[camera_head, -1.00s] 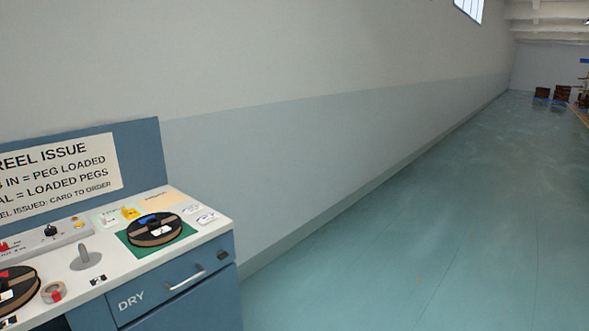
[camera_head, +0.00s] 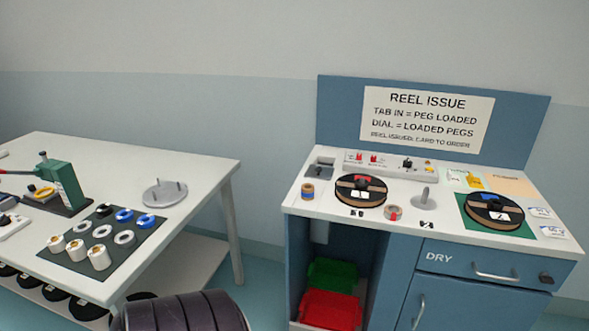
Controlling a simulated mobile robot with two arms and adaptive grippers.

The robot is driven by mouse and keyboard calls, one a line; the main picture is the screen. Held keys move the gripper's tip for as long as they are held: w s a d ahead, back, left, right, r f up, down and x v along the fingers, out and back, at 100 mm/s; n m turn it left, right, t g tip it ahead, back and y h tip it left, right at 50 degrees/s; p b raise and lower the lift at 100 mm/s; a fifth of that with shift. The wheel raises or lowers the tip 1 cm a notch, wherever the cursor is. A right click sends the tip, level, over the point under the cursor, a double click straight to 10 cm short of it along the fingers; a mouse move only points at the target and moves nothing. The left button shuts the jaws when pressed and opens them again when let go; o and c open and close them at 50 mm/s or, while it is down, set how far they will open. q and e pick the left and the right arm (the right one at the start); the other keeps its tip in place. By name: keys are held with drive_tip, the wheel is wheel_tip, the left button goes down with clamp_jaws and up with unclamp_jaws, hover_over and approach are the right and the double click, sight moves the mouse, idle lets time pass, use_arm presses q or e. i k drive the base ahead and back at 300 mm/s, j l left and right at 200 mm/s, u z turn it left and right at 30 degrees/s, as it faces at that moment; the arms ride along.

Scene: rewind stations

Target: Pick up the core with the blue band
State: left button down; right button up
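A small tan core with a blue band (camera_head: 308,191) stands at the front left of the white top of the reel issue cabinet (camera_head: 290,201). A similar core with a red band (camera_head: 393,213) stands farther right, near the front edge. Between them lies a black and tan reel (camera_head: 361,191) with white labels. Neither of my grippers shows in this view. A dark ridged rounded part at the bottom edge seems to be part of my arm.
A grey upright peg (camera_head: 425,200) and another reel (camera_head: 495,212) on a green mat stand right of the red-banded core. A white table (camera_head: 205,160) on the left holds a dark mat of white and blue rolls (camera_head: 124,216). Red and green bins (camera_head: 330,309) sit in the cabinet's open bay.

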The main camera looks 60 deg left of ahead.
sight(308, 192)
drive_tip(key=u, duration=1.7)
